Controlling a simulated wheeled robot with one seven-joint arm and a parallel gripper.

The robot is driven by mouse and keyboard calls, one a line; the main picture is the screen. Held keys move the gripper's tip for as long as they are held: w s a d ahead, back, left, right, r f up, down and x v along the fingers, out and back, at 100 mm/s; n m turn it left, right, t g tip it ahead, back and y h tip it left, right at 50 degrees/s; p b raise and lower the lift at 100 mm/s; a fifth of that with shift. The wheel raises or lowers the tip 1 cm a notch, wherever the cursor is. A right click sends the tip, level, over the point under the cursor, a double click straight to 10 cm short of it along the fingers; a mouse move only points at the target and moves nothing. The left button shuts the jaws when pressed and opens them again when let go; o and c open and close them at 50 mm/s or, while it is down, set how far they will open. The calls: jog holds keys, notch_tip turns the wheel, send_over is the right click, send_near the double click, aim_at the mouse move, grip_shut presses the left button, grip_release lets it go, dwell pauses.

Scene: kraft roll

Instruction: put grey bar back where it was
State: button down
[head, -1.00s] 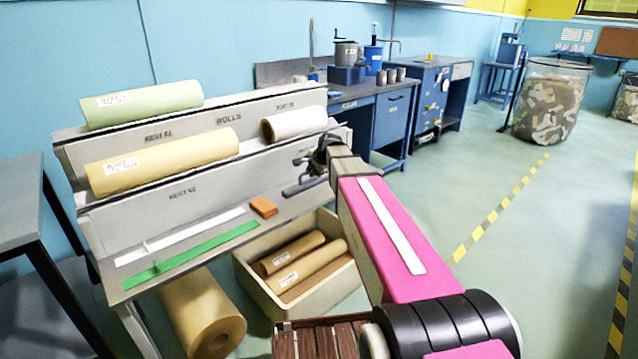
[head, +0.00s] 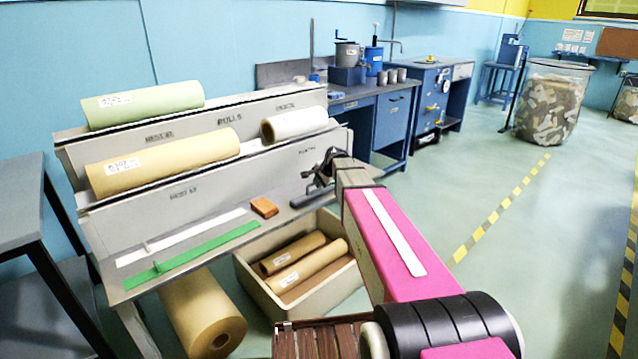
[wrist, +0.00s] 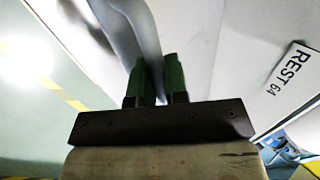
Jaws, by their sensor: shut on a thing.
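The grey bar (head: 312,196) is at the right end of the sloped roll rack's front ledge (head: 215,257), close to its front panel. I cannot tell if it touches the ledge. My gripper (head: 326,180) is shut on it. In the wrist view, the smooth grey bar (wrist: 140,32) runs up between the green fingers of my gripper (wrist: 160,82), beside a pale panel marked REST 64 (wrist: 286,82).
On the ledge lie a brown block (head: 264,207), a white strip (head: 185,236) and a green strip (head: 195,255). Rolls rest on the rack. A crate (head: 262,288) with rolls stands below. Open floor (head: 455,180) lies to the right.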

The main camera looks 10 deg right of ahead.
jog(key=c, duration=1.1)
grip_release()
jog(key=v, duration=1.2)
jog(key=s+f+n+g+h, duration=0.1)
jog(key=s+f+n+g, duration=0.1)
jog(key=s+f, duration=0.5)
jog(key=s+f+n+g+h, duration=0.1)
jog(key=s+f+n, duration=0.4)
jog(key=s, duration=0.5)
jog(key=s+f+n+g+h, duration=0.1)
jog(key=s+f+n, duration=0.3)
jog(key=s+f, duration=0.4)
jog(key=shift+s+d+f+g+h, duration=0.15)
jog(key=shift+f+g+h, duration=0.35)
jog(key=shift+g, duration=0.4)
